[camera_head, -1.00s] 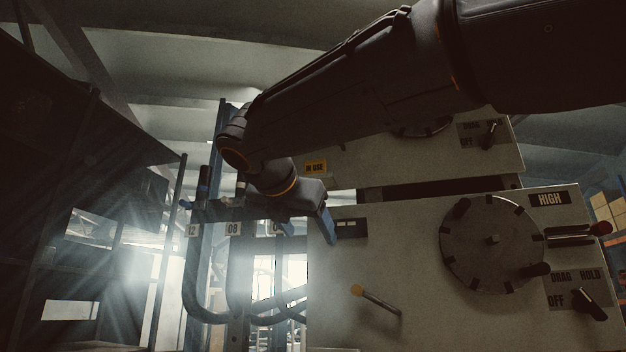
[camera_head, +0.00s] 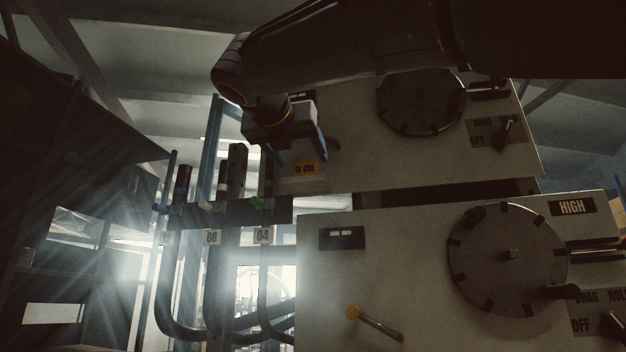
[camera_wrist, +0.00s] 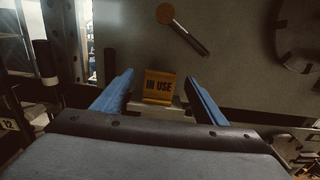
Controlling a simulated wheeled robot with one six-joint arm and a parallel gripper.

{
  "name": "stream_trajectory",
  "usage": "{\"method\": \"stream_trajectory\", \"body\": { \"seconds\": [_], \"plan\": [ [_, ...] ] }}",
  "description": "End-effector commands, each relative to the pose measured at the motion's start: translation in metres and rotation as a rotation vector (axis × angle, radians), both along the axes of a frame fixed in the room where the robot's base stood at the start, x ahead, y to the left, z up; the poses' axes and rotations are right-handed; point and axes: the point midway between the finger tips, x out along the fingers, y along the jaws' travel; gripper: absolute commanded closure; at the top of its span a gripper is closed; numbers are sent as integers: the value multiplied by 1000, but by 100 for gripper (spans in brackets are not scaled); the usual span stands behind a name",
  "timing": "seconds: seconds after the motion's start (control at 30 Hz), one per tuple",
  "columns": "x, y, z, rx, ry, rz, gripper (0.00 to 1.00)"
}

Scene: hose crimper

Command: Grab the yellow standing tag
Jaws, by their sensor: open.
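The yellow tag (camera_head: 306,168) reads "IN USE" and stands near the lower left corner of the upper machine panel. In the wrist view the tag (camera_wrist: 159,86) stands upright on a pale ledge (camera_wrist: 160,110), centred between the blue fingers. My gripper (camera_head: 299,152) is open, with its fingers spread to the left and right of the tag. In the wrist view the gripper (camera_wrist: 159,78) shows clear gaps on both sides of the tag, so the fingers do not touch it.
A lever with a round tan knob (camera_wrist: 165,14) stands out from the panel beyond the tag. Hoses hang on a rack (camera_head: 230,212) at the left with number labels. The lower machine panel (camera_head: 400,290) carries a big round dial (camera_head: 507,258) and another knobbed lever (camera_head: 372,322).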

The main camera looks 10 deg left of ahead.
Motion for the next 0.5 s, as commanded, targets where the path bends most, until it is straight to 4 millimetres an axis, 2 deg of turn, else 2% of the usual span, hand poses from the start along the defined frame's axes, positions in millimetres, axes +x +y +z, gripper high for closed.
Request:
{"method": "stream_trajectory", "body": {
  "seconds": [0.13, 0.4, 0.5],
  "plan": [
    [16, -2, 1, 0, 1, -2, 34],
    [20, -2, 0, 1, 1, -3, 34],
    [20, -2, 0, 1, 1, -3, 50]
  ]
}}
